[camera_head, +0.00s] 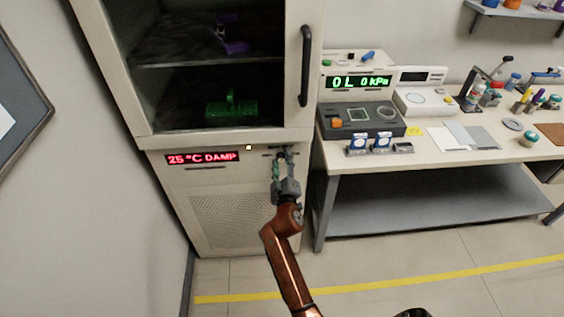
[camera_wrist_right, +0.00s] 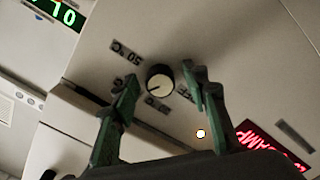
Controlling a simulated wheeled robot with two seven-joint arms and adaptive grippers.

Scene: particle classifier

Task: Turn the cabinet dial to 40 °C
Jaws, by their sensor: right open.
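The cabinet (camera_head: 215,225) stands at the left in the head view, and its red display (camera_head: 203,158) reads 25 °C DAMP. The dial (camera_wrist_right: 159,82) has a pale face and a black rim, and a dark mark on the face points towards the lower left in the right wrist view. Printed temperature labels surround it; one seems to read 50 °C. My right gripper (camera_head: 284,157) is at the cabinet's front panel and hides the dial in the head view. Its two green fingers are open, one on each side of the dial, with visible gaps. My left gripper is not in view.
The cabinet's glass door with a dark handle (camera_head: 305,66) is above the panel. A workbench (camera_head: 455,154) with instruments adjoins at the right. Open floor lies in front.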

